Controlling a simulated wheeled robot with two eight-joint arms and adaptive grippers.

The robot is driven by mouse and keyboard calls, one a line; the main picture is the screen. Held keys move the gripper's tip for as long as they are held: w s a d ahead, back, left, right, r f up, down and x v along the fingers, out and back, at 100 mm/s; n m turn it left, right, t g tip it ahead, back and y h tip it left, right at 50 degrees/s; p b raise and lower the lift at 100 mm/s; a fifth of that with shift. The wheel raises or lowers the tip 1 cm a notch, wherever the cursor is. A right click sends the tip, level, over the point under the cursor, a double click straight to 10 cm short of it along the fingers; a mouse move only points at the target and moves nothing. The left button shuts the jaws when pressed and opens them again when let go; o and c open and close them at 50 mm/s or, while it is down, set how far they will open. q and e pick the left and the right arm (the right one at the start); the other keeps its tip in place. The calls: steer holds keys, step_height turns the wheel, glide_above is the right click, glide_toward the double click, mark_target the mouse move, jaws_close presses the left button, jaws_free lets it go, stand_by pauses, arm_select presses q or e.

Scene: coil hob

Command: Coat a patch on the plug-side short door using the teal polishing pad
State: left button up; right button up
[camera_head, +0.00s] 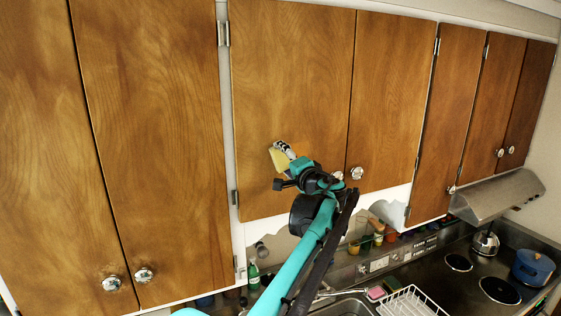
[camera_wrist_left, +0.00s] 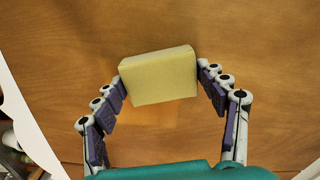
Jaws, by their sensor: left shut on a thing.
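My left gripper (camera_head: 284,158) is shut on a pale yellow block-shaped pad (camera_head: 277,161), which looks yellow rather than teal. In the left wrist view the pad (camera_wrist_left: 158,76) sits between the fingertips of the gripper (camera_wrist_left: 160,82), with a wooden door face (camera_wrist_left: 230,30) behind it. In the head view the pad is in front of the lower middle of the left door (camera_head: 290,70) of the middle pair of short doors. Whether it touches the wood cannot be told. The right door (camera_head: 393,90) of that pair is beside it. My right gripper is out of view.
Tall doors (camera_head: 150,140) stand at the left and more short doors (camera_head: 450,110) at the right. Below are a wall socket (camera_head: 379,264), jars, a green bottle (camera_head: 253,276), a dish rack (camera_head: 412,303), a kettle (camera_head: 485,242) and a blue pot (camera_head: 533,268) by the coil hob.

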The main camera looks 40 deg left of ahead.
mark_target(308, 152)
arm_select(q)
steer(key=shift+w+d+p, duration=0.1)
steer(key=shift+w+d, duration=0.4)
steer(key=shift+w, duration=0.5)
steer(key=shift+w+d+p, duration=0.1)
steer(key=shift+w+d, duration=0.45)
steer(key=shift+w, duration=0.45)
steer(key=shift+w+d+p, duration=0.1)
steer(key=shift+w+d, duration=0.4)
steer(key=shift+w, duration=0.5)
steer(key=shift+w+d, duration=0.3)
steer(key=shift+w, duration=0.2)
steer(key=shift+w+d+f+p, duration=0.1)
steer(key=shift+w+d+p, duration=0.15)
steer(key=shift+w, duration=0.3)
steer(key=shift+w+d+p, duration=0.1)
steer(key=shift+w+d, duration=0.25)
steer(key=shift+w, duration=0.2)
steer(key=shift+s, duration=0.25)
